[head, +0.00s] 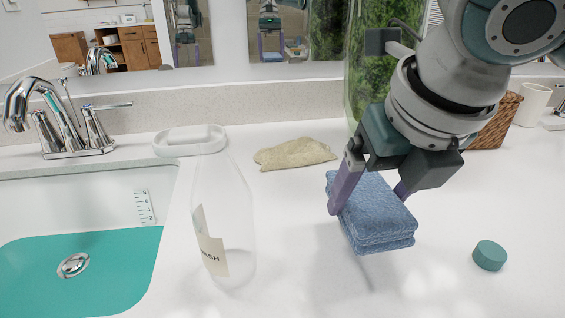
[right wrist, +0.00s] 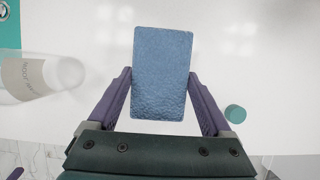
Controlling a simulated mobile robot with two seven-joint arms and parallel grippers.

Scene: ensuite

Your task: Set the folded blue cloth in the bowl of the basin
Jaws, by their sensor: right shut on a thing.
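The folded blue cloth (head: 374,215) is held by my right gripper (head: 368,192), whose purple fingers close on its two sides. A shadow on the counter beneath suggests the cloth is a little above it. In the right wrist view the cloth (right wrist: 162,75) sits between the fingers of my right gripper (right wrist: 160,95). The basin (head: 150,225) is at the left of the head view, with teal in its bowl and a round drain; its right part shows, its left is cut off.
A clear bottle (head: 225,225) stands between basin and cloth. A beige cloth (head: 294,153) lies behind. A teal cap (head: 489,256) is at the right. A chrome faucet (head: 65,125) stands behind the basin. A wicker basket (head: 497,122) and white cup (head: 533,104) are at back right.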

